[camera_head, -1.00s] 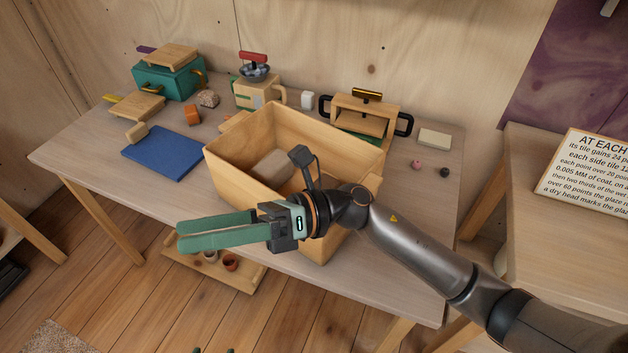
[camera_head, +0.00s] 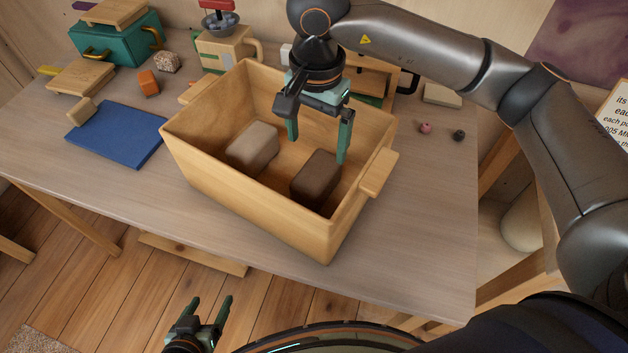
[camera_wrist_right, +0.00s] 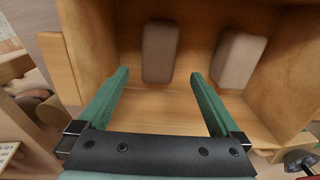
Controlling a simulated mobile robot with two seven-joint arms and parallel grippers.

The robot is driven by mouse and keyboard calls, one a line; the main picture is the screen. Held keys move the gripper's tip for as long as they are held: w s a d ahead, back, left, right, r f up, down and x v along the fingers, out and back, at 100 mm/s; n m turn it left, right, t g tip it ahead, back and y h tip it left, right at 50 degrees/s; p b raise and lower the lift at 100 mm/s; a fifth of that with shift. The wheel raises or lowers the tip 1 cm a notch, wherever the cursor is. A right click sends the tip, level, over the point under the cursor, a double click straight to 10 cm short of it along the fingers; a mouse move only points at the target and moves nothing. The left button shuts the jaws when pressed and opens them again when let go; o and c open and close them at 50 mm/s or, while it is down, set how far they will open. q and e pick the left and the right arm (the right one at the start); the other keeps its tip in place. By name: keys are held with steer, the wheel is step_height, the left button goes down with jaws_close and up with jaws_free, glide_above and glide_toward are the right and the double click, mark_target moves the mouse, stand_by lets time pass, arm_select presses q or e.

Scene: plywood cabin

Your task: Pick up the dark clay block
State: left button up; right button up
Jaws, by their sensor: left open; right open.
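The dark clay block (camera_head: 314,178) lies in the right part of the wooden crate (camera_head: 240,205). A lighter clay block (camera_head: 252,146) lies left of it, with a gap between them. My right gripper (camera_head: 317,150) is open and points down into the crate, over the dark block and behind it. In the right wrist view the dark block (camera_wrist_right: 160,52) lies ahead between the open fingertips, with no contact visible. The light block (camera_wrist_right: 238,58) is to the right there. My left gripper (camera_head: 211,300) is open and empty, low in front of the table.
The crate walls stand close around my right gripper, with a handle (camera_head: 379,172) on the right side. Two small balls lie right, beside clear tabletop.

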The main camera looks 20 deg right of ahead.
mark_target(316, 181)
step_height(316, 181, down, 12)
steer(key=shift+s+f+p, duration=0.1)
steer(key=shift+s+p, duration=0.05)
steer(key=shift+p, duration=0.2)
jaws_close()
stand_by(1.0)
